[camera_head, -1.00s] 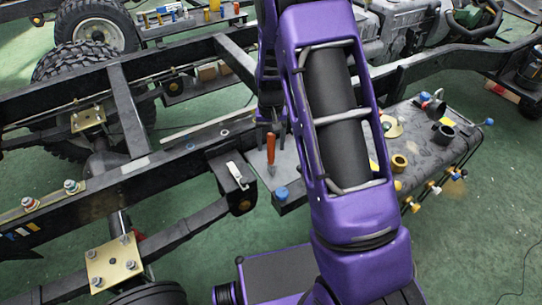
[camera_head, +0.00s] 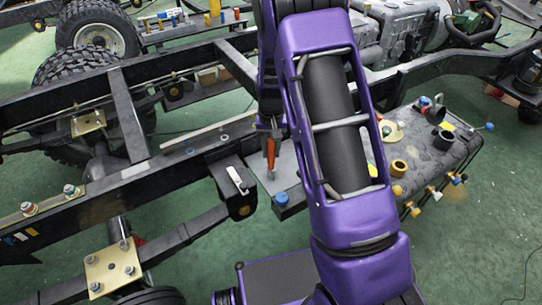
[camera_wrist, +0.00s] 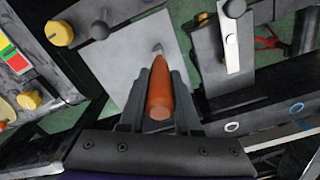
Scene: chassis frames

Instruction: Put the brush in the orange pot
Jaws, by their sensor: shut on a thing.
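The brush (camera_head: 271,158) has an orange handle and a small grey tip. It stands about upright over a light grey plate, with its tip down. My gripper (camera_head: 271,138) is shut on its handle from above. In the wrist view, the brush (camera_wrist: 160,92) lies between the two dark fingers of my gripper (camera_wrist: 159,80). I cannot tell whether the tip touches the plate. The orange pot (camera_head: 399,167) looks like a small yellow-orange open cup. It stands on the dark tank to the right, beyond my arm.
The dark tank (camera_head: 425,170) also holds a black cup (camera_head: 438,140), a cream ring (camera_head: 392,132) and several coloured caps. A blue cap (camera_head: 282,198) sits at the plate's (camera_head: 288,180) front edge. A black box (camera_head: 234,187) with a light handle is left of the plate. Frame rails run behind.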

